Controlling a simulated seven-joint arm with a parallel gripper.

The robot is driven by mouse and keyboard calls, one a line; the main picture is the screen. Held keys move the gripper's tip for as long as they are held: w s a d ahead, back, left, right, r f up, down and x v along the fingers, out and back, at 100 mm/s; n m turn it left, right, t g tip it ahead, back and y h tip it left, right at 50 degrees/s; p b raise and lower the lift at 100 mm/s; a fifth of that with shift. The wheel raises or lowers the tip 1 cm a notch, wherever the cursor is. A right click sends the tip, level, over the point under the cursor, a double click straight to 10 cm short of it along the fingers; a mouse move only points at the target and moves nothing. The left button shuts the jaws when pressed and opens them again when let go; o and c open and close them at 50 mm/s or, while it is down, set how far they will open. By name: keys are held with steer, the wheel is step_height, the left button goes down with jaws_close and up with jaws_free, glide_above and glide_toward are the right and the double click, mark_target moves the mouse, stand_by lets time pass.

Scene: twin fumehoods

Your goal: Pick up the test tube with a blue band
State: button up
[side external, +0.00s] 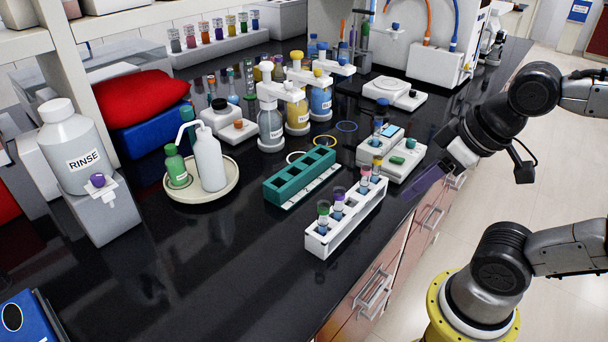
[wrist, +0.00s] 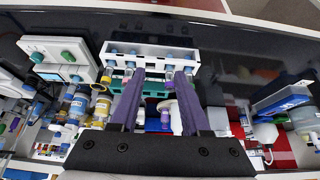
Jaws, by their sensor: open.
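A white test tube rack (side external: 318,243) stands near the bench's front edge; it also shows in the wrist view (wrist: 150,50). It holds several upright tubes. Farther along stands a pinkish-topped tube (side external: 364,181). Blue shows low on several tubes, and I cannot tell which carries the blue band. My gripper (side external: 427,181) is open and empty, right of the rack and apart from it. Its purple fingers show in the wrist view (wrist: 160,75).
An empty-looking green rack (side external: 300,176) lies directly behind the white one. White instruments (side external: 392,152) stand between it and my gripper. Bottles (side external: 270,125) and a tray with wash bottles (side external: 203,193) are farther back.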

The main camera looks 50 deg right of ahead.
steer(key=shift+o, duration=0.3)
steer(key=shift+o, duration=0.9)
